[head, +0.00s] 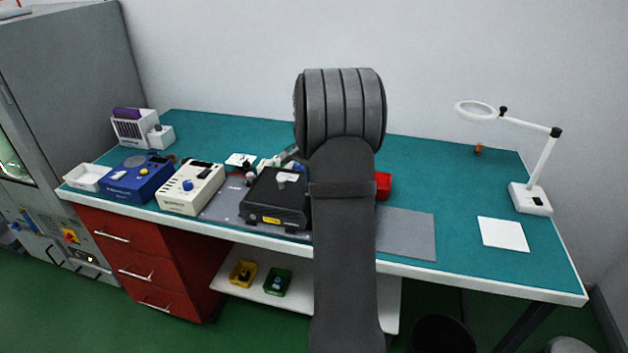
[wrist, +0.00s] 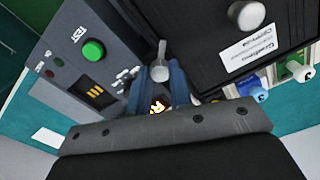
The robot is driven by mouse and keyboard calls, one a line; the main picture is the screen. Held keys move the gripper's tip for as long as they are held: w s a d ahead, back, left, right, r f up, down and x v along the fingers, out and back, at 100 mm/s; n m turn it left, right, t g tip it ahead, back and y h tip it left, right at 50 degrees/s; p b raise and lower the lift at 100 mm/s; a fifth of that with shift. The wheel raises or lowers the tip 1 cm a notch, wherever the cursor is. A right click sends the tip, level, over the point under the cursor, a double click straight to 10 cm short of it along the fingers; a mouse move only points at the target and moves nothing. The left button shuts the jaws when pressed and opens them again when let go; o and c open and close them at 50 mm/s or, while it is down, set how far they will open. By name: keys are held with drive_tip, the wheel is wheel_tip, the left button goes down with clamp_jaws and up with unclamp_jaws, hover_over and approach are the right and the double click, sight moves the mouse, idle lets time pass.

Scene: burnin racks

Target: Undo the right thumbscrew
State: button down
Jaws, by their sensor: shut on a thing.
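A silver thumbscrew (wrist: 159,58) stands at the left edge of a black unit (wrist: 215,50) in the wrist view. My gripper (wrist: 160,85) has its two blue-grey fingers closed around the thumbscrew's near end, which is partly hidden between them. A second round silver knob (wrist: 247,14) shows on the black unit's face, apart from my gripper. In the head view, the black unit (head: 272,203) sits on the bench, partly behind my arm. The thumbscrew cannot be made out there.
A grey panel (wrist: 85,75) with a green button lies close left of my fingers, and coloured connectors (wrist: 280,78) are at right. On the bench (head: 440,180), a cream box (head: 190,190) and blue box (head: 137,181) stand left, a red block (head: 383,186) beside my arm, a lamp (head: 530,198) right.

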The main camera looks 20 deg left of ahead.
drive_tip(key=shift+n, duration=0.3)
drive_tip(key=n, duration=0.3)
drive_tip(key=shift+n, duration=2.6)
drive_tip(key=shift+r, duration=0.1)
drive_tip(key=c, duration=1.3)
unclamp_jaws()
wheel_tip(320, 180, up, 17)
drive_tip(key=shift+r, duration=0.15)
